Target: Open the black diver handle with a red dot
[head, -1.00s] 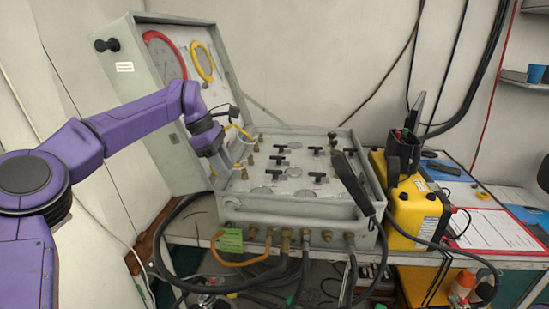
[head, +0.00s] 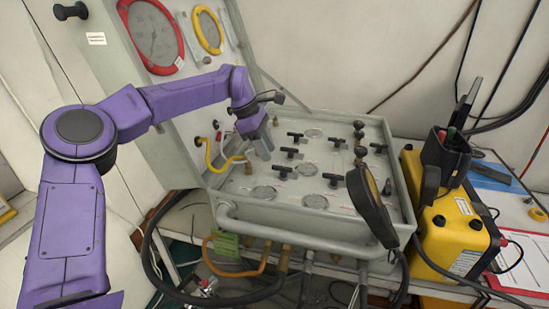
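The air panel (head: 243,187) is a grey open case with several black T-shaped handles on its top face. One handle (head: 295,136) is at the back left, another (head: 290,153) just in front of it, and a third (head: 282,172) nearer the front. More handles stand at the middle (head: 333,180) and right (head: 378,148). I cannot make out a red dot on any of them. My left gripper (head: 264,148) is above the panel's left part, pointing down, left of the nearest handles. Its two grey fingers look apart, with nothing seen between them. My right gripper is not in view.
The raised lid (head: 185,90) with red and yellow gauges stands behind my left arm. A yellow hose (head: 208,155) is left of the gripper. A black handset (head: 370,205) leans over the panel's right front. A yellow case (head: 455,220) stands to the right.

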